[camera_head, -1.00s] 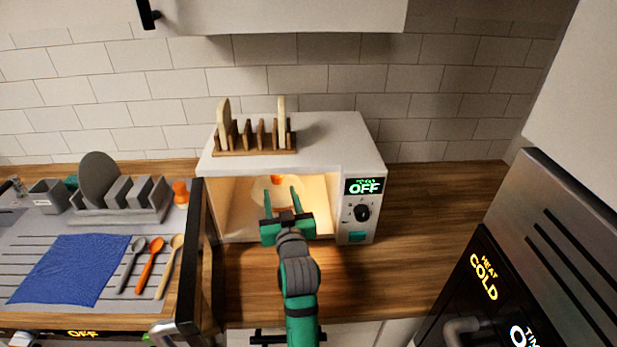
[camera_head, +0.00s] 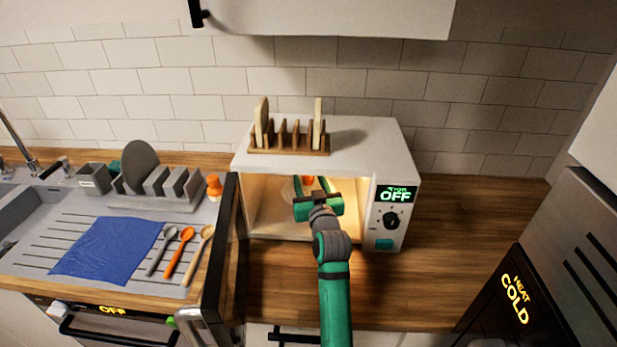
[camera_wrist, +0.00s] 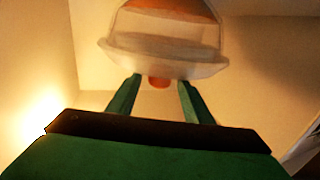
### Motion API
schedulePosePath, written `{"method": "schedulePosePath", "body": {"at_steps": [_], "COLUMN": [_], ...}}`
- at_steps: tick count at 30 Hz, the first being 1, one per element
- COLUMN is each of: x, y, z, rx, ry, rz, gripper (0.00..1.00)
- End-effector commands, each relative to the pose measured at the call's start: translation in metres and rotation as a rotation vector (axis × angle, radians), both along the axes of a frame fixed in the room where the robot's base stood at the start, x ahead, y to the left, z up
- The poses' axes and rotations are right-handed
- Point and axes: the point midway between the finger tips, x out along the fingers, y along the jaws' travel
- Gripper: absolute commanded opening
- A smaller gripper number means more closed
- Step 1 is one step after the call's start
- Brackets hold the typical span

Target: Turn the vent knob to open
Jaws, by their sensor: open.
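The white microwave (camera_head: 350,150) stands on the counter with its door (camera_head: 226,250) swung open and its inside lit. Inside it is a pale translucent container (camera_wrist: 160,55) with orange in its upper part in the wrist view; in the head view it is mostly hidden behind my gripper. A small orange knob-like part (camera_wrist: 158,83) shows at the container's edge; I take it for the vent knob. It also shows as an orange spot in the head view (camera_head: 308,181). My gripper (camera_wrist: 160,80) is open inside the microwave, its fingers on either side of the knob. Contact cannot be told.
A wooden rack (camera_head: 290,149) with bread slices stands on the microwave. The control panel has a green OFF display (camera_head: 395,195) and a black dial (camera_head: 391,221). The open door stands left of my arm. A blue cloth (camera_head: 108,248) and spoons lie on the drainboard. Counter to the right is clear.

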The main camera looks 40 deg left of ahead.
Motion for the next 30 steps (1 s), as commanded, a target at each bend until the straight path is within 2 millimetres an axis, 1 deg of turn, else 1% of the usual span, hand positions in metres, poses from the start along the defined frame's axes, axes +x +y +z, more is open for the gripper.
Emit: {"method": "schedulePosePath", "body": {"at_steps": [1, 6, 14, 15, 17, 18, 20, 30], "x": [0.004, 0.0101, 0.0109, 0.0109, 0.0109, 0.0109, 0.0108, 0.0103], "y": [0.0038, 0.0097, 0.0102, 0.0102, 0.0101, 0.0101, 0.0102, 0.0105], "z": [0.0003, 0.0, 0.0002, 0.0002, 0.0001, 0.0001, 0.0, -0.0006], "rx": [-0.001, -0.001, -0.001, -0.001, -0.001, -0.001, -0.001, -0.001], "ry": [0.0, 0.0, -0.001, -0.001, -0.001, -0.001, -0.001, 0.0], "rz": [0.0, -0.002, -0.002, -0.002, -0.002, -0.002, -0.002, -0.024], "gripper": [0.46, 0.46, 0.46, 0.41, 0.27, 0.17, 0.05, 0.04]}}
